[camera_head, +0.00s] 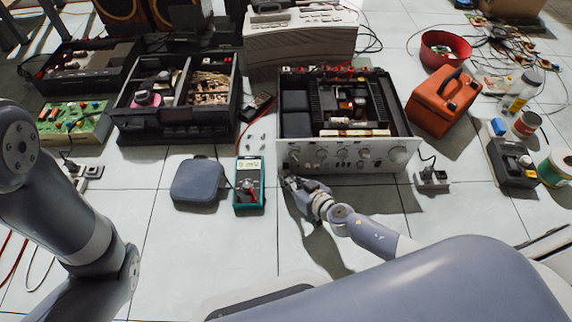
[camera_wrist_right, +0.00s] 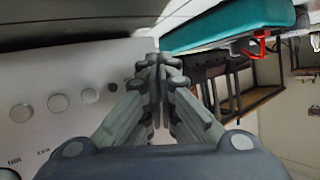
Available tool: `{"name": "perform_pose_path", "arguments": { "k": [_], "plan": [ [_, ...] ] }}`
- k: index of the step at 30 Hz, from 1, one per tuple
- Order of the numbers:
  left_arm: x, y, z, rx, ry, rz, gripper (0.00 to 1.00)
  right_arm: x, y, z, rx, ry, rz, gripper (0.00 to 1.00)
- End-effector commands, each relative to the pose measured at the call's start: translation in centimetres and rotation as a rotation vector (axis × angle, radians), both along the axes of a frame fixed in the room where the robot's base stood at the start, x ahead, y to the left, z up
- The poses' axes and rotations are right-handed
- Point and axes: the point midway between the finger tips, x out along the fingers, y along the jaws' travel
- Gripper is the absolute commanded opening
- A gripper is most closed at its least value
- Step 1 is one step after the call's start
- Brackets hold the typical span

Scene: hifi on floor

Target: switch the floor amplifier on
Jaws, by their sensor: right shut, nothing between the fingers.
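The floor amplifier (camera_head: 347,155) stands on the tiles with its lid off and its silver front panel facing me. Its panel also fills the left of the right wrist view (camera_wrist_right: 60,85), with round knobs and small dark holes or buttons. My right gripper (camera_head: 287,178) is at the lower left end of the panel, close in front of it. In the right wrist view the fingers (camera_wrist_right: 160,62) are shut together with nothing between them. Whether the tips touch the panel I cannot tell. My left arm shows at the left, but its gripper is out of view.
A teal multimeter (camera_head: 249,184) lies just left of my right gripper, and a blue-grey case (camera_head: 197,181) lies beyond it. A power strip (camera_head: 432,178) and an orange toolbox (camera_head: 443,101) are at the right. Open chassis units (camera_head: 180,97) stand at the left.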

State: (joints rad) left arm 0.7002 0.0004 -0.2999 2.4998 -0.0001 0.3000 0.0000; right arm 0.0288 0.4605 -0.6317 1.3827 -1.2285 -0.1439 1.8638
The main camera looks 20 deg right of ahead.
Motion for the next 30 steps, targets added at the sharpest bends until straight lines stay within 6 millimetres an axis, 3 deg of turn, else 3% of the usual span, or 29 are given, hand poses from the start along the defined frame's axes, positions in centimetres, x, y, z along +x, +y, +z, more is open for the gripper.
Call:
{"name": "perform_pose_path", "arguments": {
  "k": [30],
  "plan": [
    [0.0, 0.0, 0.0, 0.000, 0.000, 0.000, 0.42, 1.0, -0.3, 0.2, -0.001, 0.000, 0.000, 0.00]
  ]
}}
